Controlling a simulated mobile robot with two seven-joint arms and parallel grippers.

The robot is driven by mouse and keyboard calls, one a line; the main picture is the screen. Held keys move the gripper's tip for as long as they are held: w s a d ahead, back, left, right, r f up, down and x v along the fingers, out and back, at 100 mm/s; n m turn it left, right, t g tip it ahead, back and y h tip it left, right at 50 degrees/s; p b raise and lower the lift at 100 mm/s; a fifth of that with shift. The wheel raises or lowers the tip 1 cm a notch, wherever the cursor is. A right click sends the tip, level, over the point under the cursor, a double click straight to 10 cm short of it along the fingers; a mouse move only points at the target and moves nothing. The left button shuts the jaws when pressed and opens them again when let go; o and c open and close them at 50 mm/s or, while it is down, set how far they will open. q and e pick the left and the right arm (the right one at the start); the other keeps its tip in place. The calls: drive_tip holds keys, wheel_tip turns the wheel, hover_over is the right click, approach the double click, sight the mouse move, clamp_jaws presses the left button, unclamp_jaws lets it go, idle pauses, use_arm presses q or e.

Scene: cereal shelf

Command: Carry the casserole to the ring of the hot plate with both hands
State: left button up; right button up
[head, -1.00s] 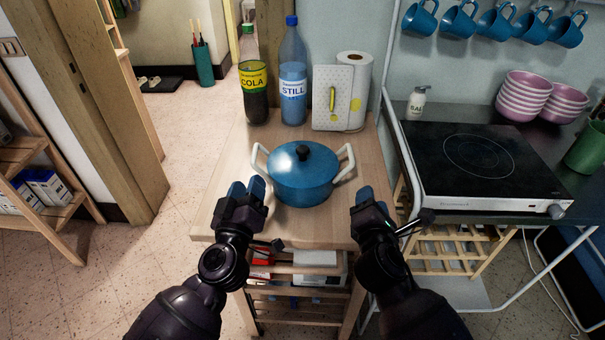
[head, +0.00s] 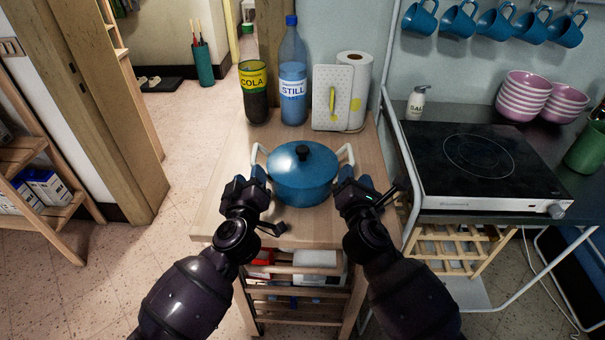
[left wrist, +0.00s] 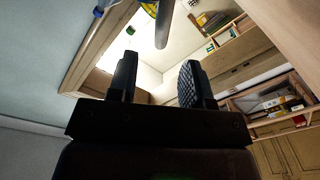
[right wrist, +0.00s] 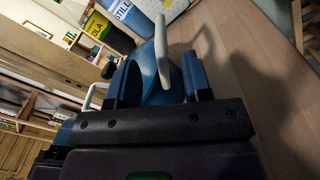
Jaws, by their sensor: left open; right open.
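The blue casserole (head: 301,182) with its lid stands upright on the wooden trolley top (head: 230,215). Its pale handles stick up at the left (head: 257,155) and right (head: 346,154). My left gripper (head: 256,184) is open beside the left handle; in the left wrist view a pale bar, apparently that handle (left wrist: 164,25), lies beyond the fingertip gap. My right gripper (head: 357,184) is open at the right handle, which shows between its fingers in the right wrist view (right wrist: 162,55). The black hot plate (head: 435,180) with its thin ring (head: 478,155) is on the counter at right, bare.
Behind the casserole stand a cola glass (head: 253,95), a water bottle (head: 292,85), a white board (head: 332,98) and a paper roll (head: 355,85). A salt shaker (head: 416,103) and pink bowls (head: 522,97) stand behind the hot plate. A metal frame (head: 397,150) edges the counter.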

sight(254, 156)
use_arm(q)
drive_tip(key=w, duration=0.7)
drive_tip(key=shift+w, duration=0.15)
use_arm(e)
drive_tip(key=w, duration=0.7)
drive_tip(key=shift+w, duration=0.15)
use_arm(q)
clamp_jaws()
use_arm(e)
clamp_jaws()
use_arm(q)
drive_tip(key=shift+d+r, duration=0.1)
use_arm(e)
drive_tip(key=shift+r, duration=0.1)
